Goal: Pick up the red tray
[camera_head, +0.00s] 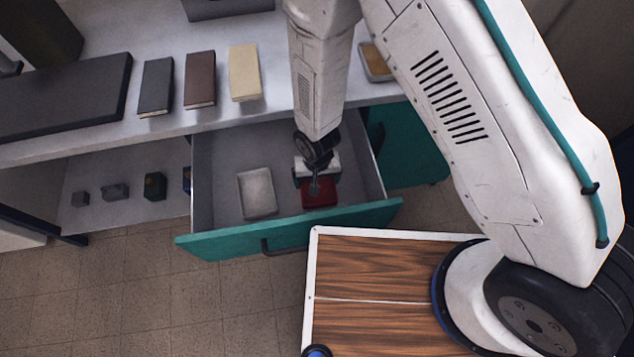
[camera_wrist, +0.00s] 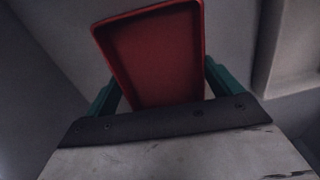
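The red tray (camera_head: 319,194) lies in the open drawer, toward its front right. My gripper (camera_head: 317,182) is down in the drawer right at the tray and covers part of it. In the wrist view the shallow red tray (camera_wrist: 158,55) sits between my two green fingers (camera_wrist: 164,88), which are wide apart beside its edges. Narrow dark gaps seem to show there, so the gripper looks open. The tray's near end is hidden behind the gripper's palm, and any contact at the fingertips is hard to see.
A pale grey tray (camera_head: 257,193) lies left of the red one in the drawer. The teal drawer front (camera_head: 222,242) and side walls stand close around my gripper. The countertop above holds several books, including a cream one (camera_head: 244,72). Small items stand on the lower shelf (camera_head: 112,213).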

